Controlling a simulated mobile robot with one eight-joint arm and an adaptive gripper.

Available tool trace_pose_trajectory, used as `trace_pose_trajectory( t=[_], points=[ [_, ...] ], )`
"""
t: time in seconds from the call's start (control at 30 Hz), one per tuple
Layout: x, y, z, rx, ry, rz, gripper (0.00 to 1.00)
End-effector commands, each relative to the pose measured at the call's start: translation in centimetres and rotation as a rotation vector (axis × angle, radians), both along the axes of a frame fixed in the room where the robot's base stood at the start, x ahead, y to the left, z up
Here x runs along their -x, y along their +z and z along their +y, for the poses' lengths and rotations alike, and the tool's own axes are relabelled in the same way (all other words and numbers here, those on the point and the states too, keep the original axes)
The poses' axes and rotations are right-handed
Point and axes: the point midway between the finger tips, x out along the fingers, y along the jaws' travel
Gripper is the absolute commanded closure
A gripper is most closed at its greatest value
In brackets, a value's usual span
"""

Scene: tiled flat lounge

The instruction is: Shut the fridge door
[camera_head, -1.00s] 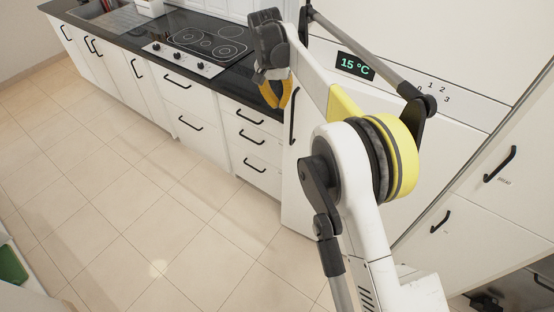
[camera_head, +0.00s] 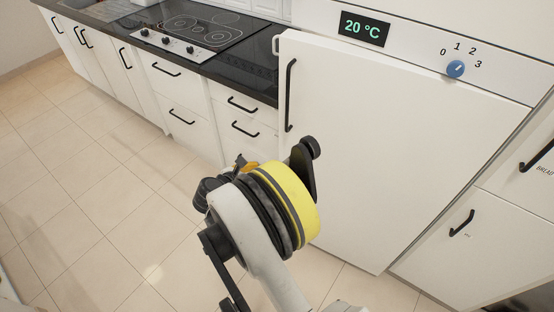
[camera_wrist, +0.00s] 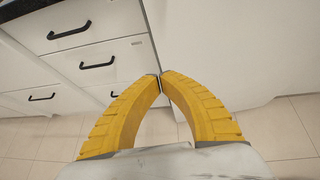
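The fridge door (camera_head: 400,150) is a broad white panel with a black vertical handle (camera_head: 290,95) near its left edge. My gripper is low in front of the drawers, to the left of the door's lower part. In the head view, my own arm hides most of it, and only a bit of orange-yellow finger shows. In the wrist view, the two yellow fingers of my gripper (camera_wrist: 160,82) meet at their tips with nothing between them. A white panel (camera_wrist: 225,45) fills the upper right there.
The control panel above the door has a display (camera_head: 364,28) reading 20 °C and a blue knob (camera_head: 456,68). White drawers (camera_head: 245,118) under a black counter with a hob (camera_head: 200,35) stand to the left. The tiled floor (camera_head: 90,190) is clear at the left.

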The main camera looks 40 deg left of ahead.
Motion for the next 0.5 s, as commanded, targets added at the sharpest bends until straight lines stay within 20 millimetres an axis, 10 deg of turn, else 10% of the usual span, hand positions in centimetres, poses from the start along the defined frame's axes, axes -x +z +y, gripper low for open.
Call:
trace_pose_trajectory(
  t=[0.5],
  points=[
    [-6.9, -4.6, 0.6, 0.028, 0.019, -0.012, 1.0]
  ],
)
